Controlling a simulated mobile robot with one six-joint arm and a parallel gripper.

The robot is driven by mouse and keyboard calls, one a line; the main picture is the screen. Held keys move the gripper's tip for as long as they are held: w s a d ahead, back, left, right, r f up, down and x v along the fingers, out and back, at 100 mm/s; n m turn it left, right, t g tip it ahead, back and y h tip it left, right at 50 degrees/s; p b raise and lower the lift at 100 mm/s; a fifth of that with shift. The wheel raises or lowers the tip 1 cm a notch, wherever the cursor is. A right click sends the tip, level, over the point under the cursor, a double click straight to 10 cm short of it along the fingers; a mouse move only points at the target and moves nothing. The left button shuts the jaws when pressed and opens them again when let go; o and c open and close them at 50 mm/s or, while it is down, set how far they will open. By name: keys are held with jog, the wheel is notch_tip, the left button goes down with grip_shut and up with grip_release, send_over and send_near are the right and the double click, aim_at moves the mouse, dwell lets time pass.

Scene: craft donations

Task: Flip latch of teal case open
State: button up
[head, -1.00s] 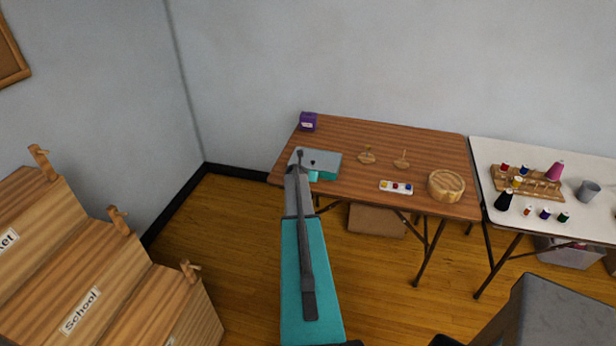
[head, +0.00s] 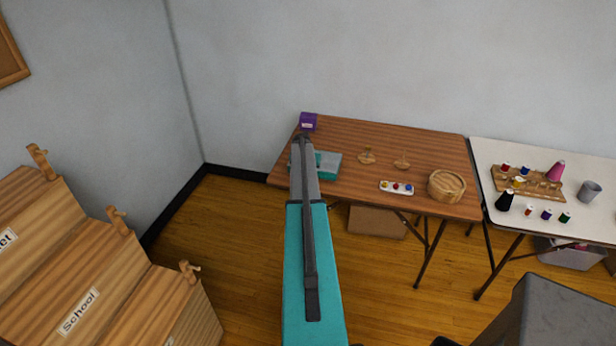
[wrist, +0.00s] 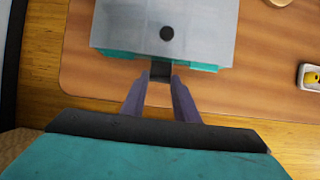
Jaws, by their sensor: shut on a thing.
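The teal case (head: 332,166) lies on the left part of the brown table, partly hidden by my arm in the head view. In the wrist view, the case (wrist: 118,55) has a flat grey lid with a dark round knob (wrist: 167,33) and a teal edge below it. A dark latch (wrist: 160,70) sits at the middle of the case's near edge. My gripper (wrist: 160,80) has its two purple-grey fingers on either side of this latch and is shut on it. I cannot tell the latch's exact angle. My gripper is hidden behind my arm in the head view.
A purple box (head: 308,122) stands at the back left of the brown table (head: 430,140). A white table (head: 480,160) holds thread spools.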

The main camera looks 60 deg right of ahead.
jog(key=shift+d+r+g+y+b, duration=0.2)
jog(key=shift+g+y+b, duration=0.1)
jog(key=shift+y+b, duration=0.45)
jog(key=shift+a, duration=0.1)
jog(key=o, duration=1.1)
jog(key=shift+r, duration=0.15)
jog(key=shift+b+v, duration=2.4)
jog(key=shift+v, duration=4.45)
